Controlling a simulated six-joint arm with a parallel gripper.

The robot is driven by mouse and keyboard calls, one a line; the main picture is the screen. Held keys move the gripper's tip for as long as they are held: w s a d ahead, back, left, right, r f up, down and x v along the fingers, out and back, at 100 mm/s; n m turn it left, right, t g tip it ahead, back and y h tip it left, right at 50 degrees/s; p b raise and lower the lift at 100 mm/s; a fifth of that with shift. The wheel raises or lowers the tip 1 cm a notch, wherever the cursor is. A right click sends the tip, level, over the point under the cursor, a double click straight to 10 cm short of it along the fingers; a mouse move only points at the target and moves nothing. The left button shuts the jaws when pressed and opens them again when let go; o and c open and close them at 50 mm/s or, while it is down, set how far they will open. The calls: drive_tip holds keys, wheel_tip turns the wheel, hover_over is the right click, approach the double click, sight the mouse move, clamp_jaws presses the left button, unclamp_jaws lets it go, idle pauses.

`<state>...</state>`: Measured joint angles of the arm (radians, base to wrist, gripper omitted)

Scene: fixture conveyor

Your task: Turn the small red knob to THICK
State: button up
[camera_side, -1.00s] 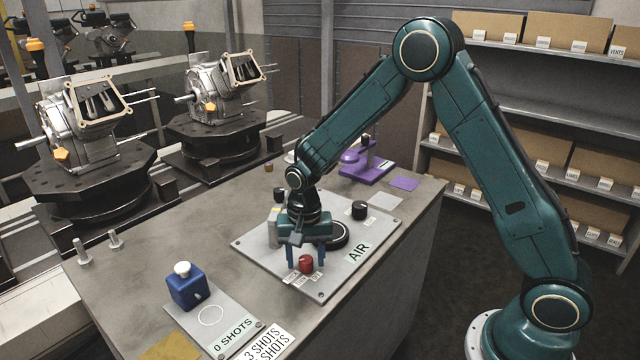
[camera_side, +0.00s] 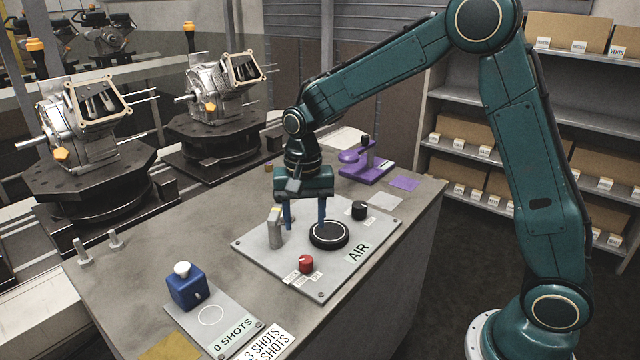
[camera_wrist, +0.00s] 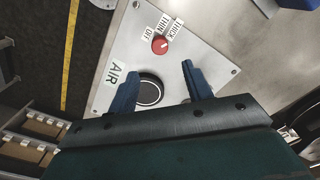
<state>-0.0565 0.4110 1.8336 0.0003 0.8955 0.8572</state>
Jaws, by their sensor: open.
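The small red knob (camera_side: 306,263) sits at the front of the grey AIR panel (camera_side: 262,250). In the wrist view the knob (camera_wrist: 159,45) has the labels OFF, THIN and THICK (camera_wrist: 176,29) around one side. A pale mark on the knob appears to face the THICK side, but it is too small to be sure. My gripper (camera_side: 305,226) is open and empty, above the panel and behind the knob, apart from it. In the wrist view the knob lies beyond the fingertips of my gripper (camera_wrist: 160,70), roughly between their lines.
A round black dial (camera_side: 329,235), a black knob (camera_side: 359,210) and a grey upright block (camera_side: 275,228) stand on the panel close to my gripper. A blue block with a white button (camera_side: 187,287) stands front left. A purple stand (camera_side: 367,170) is behind.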

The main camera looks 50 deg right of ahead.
drive_tip(key=shift+r, duration=1.55)
drive_tip(key=s+d+r+n+t, duration=0.2)
drive_tip(key=s+r+n+t, duration=0.15)
drive_tip(key=s+r, duration=0.75)
drive_tip(key=s+n+t, duration=0.2)
drive_tip(key=s+n, duration=0.3)
drive_tip(key=s, duration=0.9)
drive_tip(key=shift+s+d+f+n, duration=0.25)
drive_tip(key=shift+s+f+n, duration=0.1)
drive_tip(key=shift+s+f, duration=0.1)
drive_tip(key=shift+o, duration=0.2)
drive_tip(key=shift+w, duration=0.1)
